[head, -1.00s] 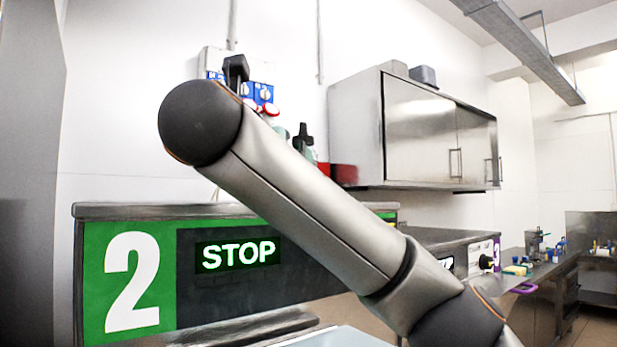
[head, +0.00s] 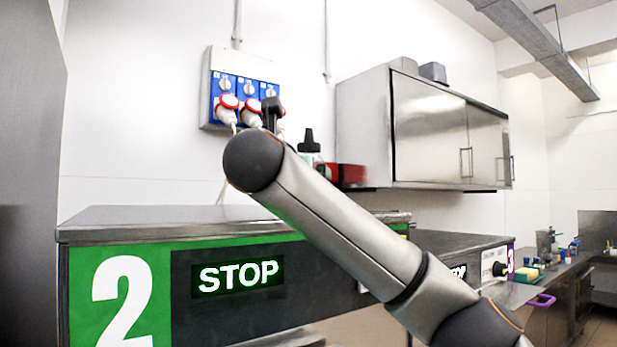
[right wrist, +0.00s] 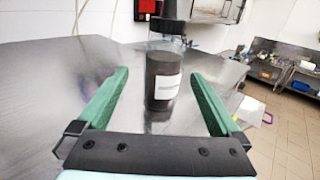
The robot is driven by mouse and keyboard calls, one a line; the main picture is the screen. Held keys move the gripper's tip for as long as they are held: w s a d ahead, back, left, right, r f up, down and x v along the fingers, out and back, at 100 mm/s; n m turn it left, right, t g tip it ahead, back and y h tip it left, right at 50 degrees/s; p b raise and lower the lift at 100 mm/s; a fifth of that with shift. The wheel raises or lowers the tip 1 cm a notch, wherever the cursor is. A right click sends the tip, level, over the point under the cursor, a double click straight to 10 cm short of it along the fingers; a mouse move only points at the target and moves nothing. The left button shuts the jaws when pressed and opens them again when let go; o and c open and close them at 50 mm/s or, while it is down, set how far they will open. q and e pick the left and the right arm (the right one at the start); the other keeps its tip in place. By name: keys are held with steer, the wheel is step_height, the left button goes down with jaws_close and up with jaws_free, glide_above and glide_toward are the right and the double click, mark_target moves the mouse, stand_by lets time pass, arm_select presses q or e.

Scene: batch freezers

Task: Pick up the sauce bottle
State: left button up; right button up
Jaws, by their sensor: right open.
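The sauce bottle (right wrist: 163,82) stands upright on the steel top in the right wrist view, with a dark lower body, a white label, a clear upper part and a black cap. In the head view its black cap and pale shoulder (head: 309,156) show above my right arm, which hides the rest. My right gripper (right wrist: 160,76) is open, with one green finger on each side of the bottle in the picture. I cannot tell how deep the bottle sits between them. No contact shows. My left gripper is not in view.
The bottle's steel top (right wrist: 60,85) is otherwise largely clear nearby. Freezer 2 (head: 120,222) shows a STOP display. A wall socket panel (head: 240,70) with plugs is behind, a red object (head: 347,174) beside the bottle, and a steel cabinet (head: 430,125) at right.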

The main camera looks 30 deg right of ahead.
mark_target(307, 142)
steer(key=p+x, duration=0.1)
steer(key=x, duration=0.3)
steer(key=shift+d+r, duration=0.2)
steer(key=shift+d, duration=0.1)
steer(key=shift+s, duration=0.1)
steer(key=c, duration=1.4)
steer(key=shift+r, duration=0.2)
steer(key=shift+r, duration=4.75)
steer(key=shift+r, duration=0.1)
